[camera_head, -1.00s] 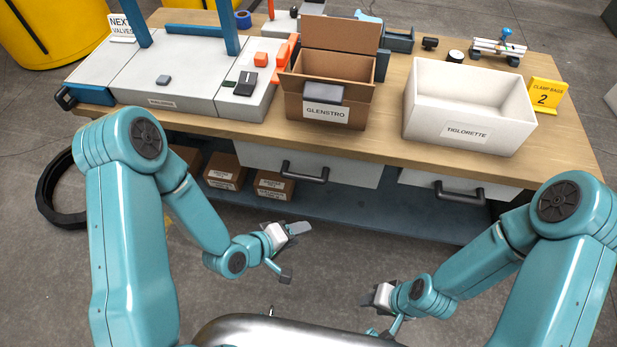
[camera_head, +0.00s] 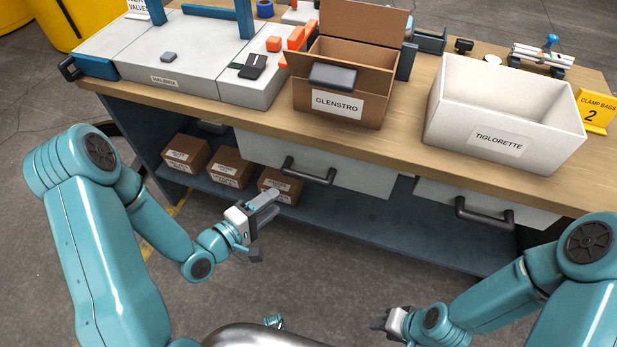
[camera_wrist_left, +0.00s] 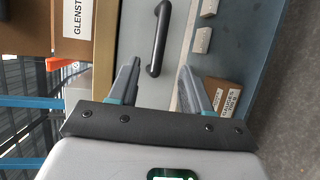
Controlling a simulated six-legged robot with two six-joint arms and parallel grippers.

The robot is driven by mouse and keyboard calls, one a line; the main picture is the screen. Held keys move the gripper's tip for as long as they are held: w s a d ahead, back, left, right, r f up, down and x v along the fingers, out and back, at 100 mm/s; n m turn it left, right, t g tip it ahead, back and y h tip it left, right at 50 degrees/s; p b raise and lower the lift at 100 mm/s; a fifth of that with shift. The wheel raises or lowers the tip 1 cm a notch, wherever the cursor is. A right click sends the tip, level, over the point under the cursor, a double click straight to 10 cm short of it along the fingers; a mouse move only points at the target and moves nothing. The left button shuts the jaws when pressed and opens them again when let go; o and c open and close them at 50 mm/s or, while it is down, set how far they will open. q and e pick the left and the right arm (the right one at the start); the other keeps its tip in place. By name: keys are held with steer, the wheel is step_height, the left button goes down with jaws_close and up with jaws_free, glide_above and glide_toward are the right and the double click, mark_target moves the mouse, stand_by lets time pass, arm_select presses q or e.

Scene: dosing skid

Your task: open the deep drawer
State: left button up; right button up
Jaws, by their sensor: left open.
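Two white drawer fronts hang under the bench top. The left drawer front (camera_head: 359,178) looks taller than the right drawer front (camera_head: 520,212). The left front has a dark bar handle (camera_head: 308,171), and the right front has a similar handle (camera_head: 484,213). Both drawers look shut. My left gripper (camera_head: 267,226) is open and empty, in front of and below the left handle, apart from it. In the left wrist view the handle (camera_wrist_left: 158,38) lies beyond and between the open fingertips (camera_wrist_left: 158,68). My right gripper (camera_head: 380,323) is low near the bottom edge; its jaw opening is unclear.
Brown cartons (camera_head: 231,166) stand on the blue lower shelf (camera_head: 330,211) below the left drawer. An open cardboard box (camera_head: 337,104) labelled GLENSTRO and a white bin (camera_head: 497,143) labelled TIGLORETTE stand on the bench top (camera_head: 400,145). The floor before the bench is clear.

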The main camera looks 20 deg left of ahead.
mark_target(307, 178)
arm_select(q)
steer(key=b+x, duration=1)
steer(key=x, duration=0.3)
steer(key=shift+w+d+f, duration=0.1)
steer(key=shift+w+f, duration=0.1)
jaws_close()
